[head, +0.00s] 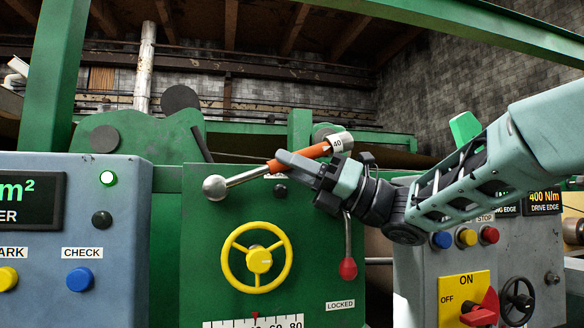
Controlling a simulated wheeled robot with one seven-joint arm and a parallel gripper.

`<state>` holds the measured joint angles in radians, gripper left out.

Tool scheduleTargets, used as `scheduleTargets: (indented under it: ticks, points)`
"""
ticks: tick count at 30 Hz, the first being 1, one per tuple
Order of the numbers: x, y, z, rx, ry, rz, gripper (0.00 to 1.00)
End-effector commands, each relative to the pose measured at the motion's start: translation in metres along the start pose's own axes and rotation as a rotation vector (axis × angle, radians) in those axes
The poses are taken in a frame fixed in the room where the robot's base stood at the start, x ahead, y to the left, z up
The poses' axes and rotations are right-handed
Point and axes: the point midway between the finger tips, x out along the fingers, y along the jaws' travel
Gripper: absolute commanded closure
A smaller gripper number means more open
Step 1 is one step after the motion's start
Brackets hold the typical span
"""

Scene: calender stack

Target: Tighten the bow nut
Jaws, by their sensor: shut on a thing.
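My gripper (290,167) is shut on an orange-handled tool (313,151) in front of the green machine panel. The tool lies slanted, with its right end higher. That end carries a white tag (337,143) reading 40. A bare metal shaft (247,177) runs down left from the orange part to a shiny round metal end (214,187) at the panel's upper left. I cannot make out a separate bow nut, nor whether the round end touches one. My fingers hide part of the handle.
Below the tool is a yellow handwheel (258,260) above a numbered scale (255,322). A red-knobbed lever (348,268) hangs beside a LOCKED label (340,304). Control boxes stand left (120,200) and right (410,275), the right one with a red switch handle (481,315).

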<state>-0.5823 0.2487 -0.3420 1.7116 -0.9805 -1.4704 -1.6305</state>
Motion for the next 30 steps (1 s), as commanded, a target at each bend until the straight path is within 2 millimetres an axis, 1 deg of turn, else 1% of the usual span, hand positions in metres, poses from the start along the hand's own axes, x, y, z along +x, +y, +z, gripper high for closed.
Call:
scheduleTargets:
  ticks: [18, 30]
  points:
    - [-0.0024, 0.0077, -0.0027, -0.001, 0.000, 0.002, 1.00]
    - [-0.0020, 0.0084, -0.0018, 0.000, -0.001, 0.002, 1.00]
